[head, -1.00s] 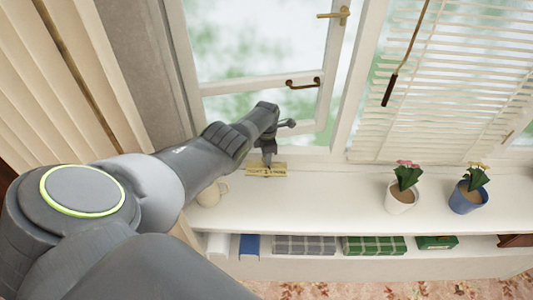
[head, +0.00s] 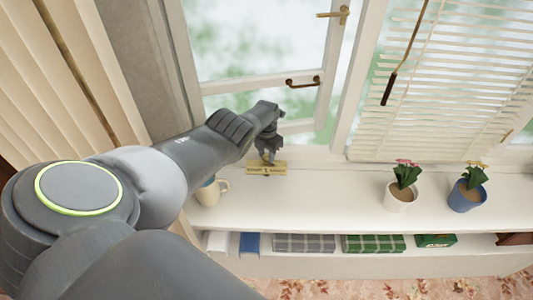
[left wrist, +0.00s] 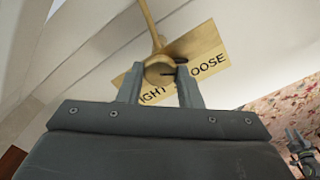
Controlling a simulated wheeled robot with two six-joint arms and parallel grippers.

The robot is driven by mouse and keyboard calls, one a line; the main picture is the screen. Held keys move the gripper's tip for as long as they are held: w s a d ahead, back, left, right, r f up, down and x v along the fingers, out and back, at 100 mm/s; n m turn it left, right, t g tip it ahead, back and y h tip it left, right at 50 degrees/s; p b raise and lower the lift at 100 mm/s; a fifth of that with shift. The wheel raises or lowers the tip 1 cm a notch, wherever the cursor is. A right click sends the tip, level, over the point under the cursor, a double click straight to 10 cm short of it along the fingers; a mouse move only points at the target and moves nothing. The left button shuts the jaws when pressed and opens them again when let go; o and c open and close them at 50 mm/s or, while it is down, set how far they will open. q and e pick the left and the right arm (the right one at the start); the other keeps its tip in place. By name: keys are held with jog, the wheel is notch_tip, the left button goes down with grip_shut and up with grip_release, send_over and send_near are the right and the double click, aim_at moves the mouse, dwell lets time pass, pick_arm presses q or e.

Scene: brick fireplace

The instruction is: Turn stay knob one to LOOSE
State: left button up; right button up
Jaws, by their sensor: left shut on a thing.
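The brass stay knob (left wrist: 157,70) sits between the two fingers of my left gripper (left wrist: 160,82) in the left wrist view, and the fingers are shut on it. In the head view my left gripper (head: 268,158) points down at the sill and hides the knob. The brass plate (left wrist: 207,47) under the knob shows "IGHT" at left and "OOSE" at right; the knob covers the middle. The plate also shows in the head view (head: 280,170). A dark line shows by the knob; its setting I cannot tell. A grey gripper-like part (left wrist: 300,150), perhaps my right gripper, shows small at the lower right.
The open window sash (head: 263,83) with brass handles stands behind my left gripper. A mug (head: 210,192) stands on the white sill (head: 320,195) close to my left forearm. Two flowerpots (head: 399,196) (head: 465,196) stand farther right. The sill between is clear.

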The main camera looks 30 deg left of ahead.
aim_at(266, 156)
pick_arm(q)
jog(key=shift+w+r, duration=0.1)
dwell(0.3)
jog(key=o, duration=1)
jog(key=shift+r+p, duration=0.8)
jog(key=shift+r, duration=0.5)
jog(key=shift+r+b, duration=0.3)
jog(key=shift+r, duration=1.25)
notch_tip(266, 156, up, 12)
jog(key=shift+f+b, duration=0.15)
jog(key=shift+b, duration=0.35)
jog(key=shift+f, duration=0.1)
